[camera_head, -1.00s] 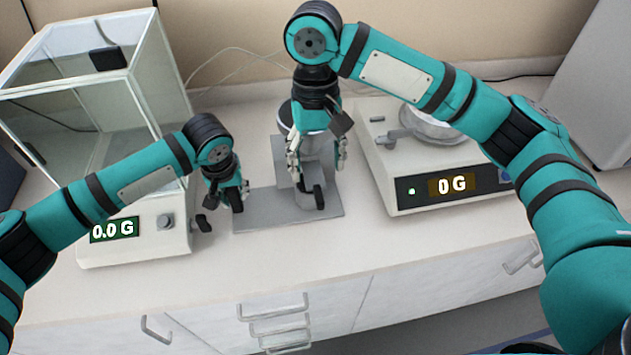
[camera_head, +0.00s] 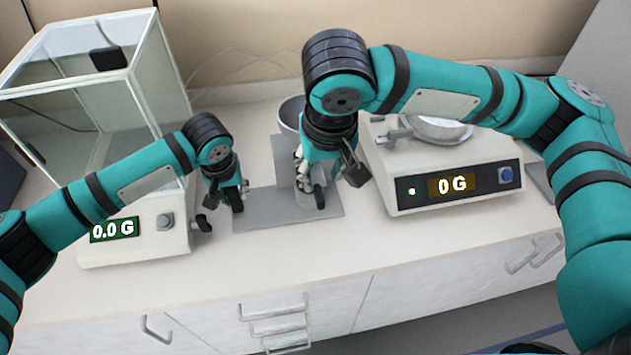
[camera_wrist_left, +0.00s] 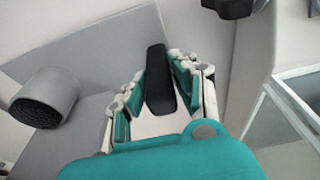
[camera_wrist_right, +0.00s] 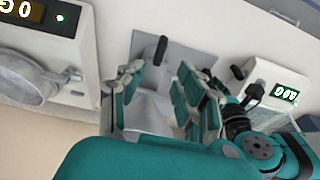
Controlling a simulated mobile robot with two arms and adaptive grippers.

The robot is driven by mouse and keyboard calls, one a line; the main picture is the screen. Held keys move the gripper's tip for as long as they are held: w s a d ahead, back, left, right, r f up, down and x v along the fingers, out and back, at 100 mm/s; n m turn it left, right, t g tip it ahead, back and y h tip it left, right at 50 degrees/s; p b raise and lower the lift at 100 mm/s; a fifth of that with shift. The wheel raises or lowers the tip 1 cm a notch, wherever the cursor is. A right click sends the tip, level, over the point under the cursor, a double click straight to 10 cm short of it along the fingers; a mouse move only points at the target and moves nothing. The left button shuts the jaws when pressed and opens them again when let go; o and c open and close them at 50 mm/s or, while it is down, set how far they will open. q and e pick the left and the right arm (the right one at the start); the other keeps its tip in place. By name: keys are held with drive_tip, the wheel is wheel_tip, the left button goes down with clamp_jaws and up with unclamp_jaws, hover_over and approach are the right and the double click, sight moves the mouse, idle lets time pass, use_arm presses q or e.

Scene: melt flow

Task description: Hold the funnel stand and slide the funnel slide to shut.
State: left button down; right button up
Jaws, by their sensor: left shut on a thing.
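The funnel stand (camera_head: 270,212) is a grey plate with an upright post, standing on the counter between two scales. The pale funnel bowl (camera_head: 291,113) shows at its top, partly hidden by my right arm. My left gripper (camera_head: 235,190) is shut on a black upright handle (camera_wrist_left: 158,85) at the stand's left side. A black tab (camera_head: 319,197), seemingly the funnel slide's handle, stands at the front of the post; it also shows in the right wrist view (camera_wrist_right: 160,50). My right gripper (camera_wrist_right: 163,78) is open above the stand, the tab just beyond its fingertips.
A glass-walled balance (camera_head: 150,225) reading 0.0 G stands at the left. A second scale (camera_head: 450,185) with a metal dish (camera_head: 435,128) reads 0 G at the right, close to my right arm. The counter's front strip (camera_head: 280,260) is clear.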

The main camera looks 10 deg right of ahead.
sight(317, 188)
drive_tip(key=x, duration=0.7)
drive_tip(key=shift+w+f, duration=0.1)
drive_tip(key=shift+f, duration=0.1)
clamp_jaws()
drive_tip(key=shift+w, duration=0.3)
idle(1.0)
drive_tip(key=shift+w, duration=0.1)
drive_tip(key=shift+o, duration=0.6)
unclamp_jaws()
drive_tip(key=shift+w, duration=0.1)
drive_tip(key=shift+r, duration=0.15)
